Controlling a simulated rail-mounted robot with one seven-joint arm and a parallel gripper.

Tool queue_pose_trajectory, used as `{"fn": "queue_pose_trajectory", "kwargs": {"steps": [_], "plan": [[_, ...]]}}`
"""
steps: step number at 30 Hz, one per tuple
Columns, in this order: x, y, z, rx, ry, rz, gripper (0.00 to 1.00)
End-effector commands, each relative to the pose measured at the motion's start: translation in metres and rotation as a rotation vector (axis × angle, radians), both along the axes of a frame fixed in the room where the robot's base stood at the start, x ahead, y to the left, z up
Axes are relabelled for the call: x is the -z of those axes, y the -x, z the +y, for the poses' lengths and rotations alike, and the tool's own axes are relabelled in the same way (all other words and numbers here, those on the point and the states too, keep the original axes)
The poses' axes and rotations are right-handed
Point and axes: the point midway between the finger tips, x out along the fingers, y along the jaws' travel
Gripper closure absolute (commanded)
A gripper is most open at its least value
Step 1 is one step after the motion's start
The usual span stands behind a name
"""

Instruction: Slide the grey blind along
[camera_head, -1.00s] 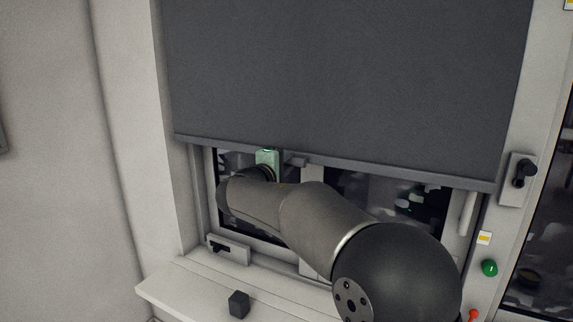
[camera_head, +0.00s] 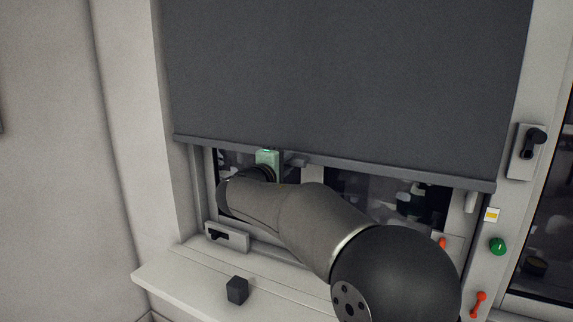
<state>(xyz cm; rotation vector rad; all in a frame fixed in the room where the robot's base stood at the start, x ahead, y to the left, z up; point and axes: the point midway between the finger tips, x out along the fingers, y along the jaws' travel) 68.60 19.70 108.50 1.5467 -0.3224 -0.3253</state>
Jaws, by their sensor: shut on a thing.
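The grey blind (camera_head: 345,75) hangs over the upper part of the window, with its bottom bar (camera_head: 400,174) running across the picture and glass showing below it. My gripper (camera_head: 268,153) is at the bottom bar, left of the middle. Its pale green part shows just under the bar, and my arm reaches up to it from the lower right. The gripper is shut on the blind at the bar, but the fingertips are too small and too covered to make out.
A white sill (camera_head: 200,277) runs below, with a small dark cube (camera_head: 237,290) on it. A latch (camera_head: 226,237) sits at the lower left frame. On the right frame are a black handle (camera_head: 532,150), a green knob (camera_head: 498,246) and a red lever (camera_head: 478,303).

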Motion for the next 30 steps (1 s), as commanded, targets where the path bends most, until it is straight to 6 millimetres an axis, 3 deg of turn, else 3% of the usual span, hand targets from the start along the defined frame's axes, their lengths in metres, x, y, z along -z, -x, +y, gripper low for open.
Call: {"fn": "queue_pose_trajectory", "kwargs": {"steps": [11,30], "plan": [[0.002,0.002,0.005,-0.010,-0.001,0.001,0.99],[0.045,0.002,0.006,-0.011,-0.002,0.001,0.99]]}}
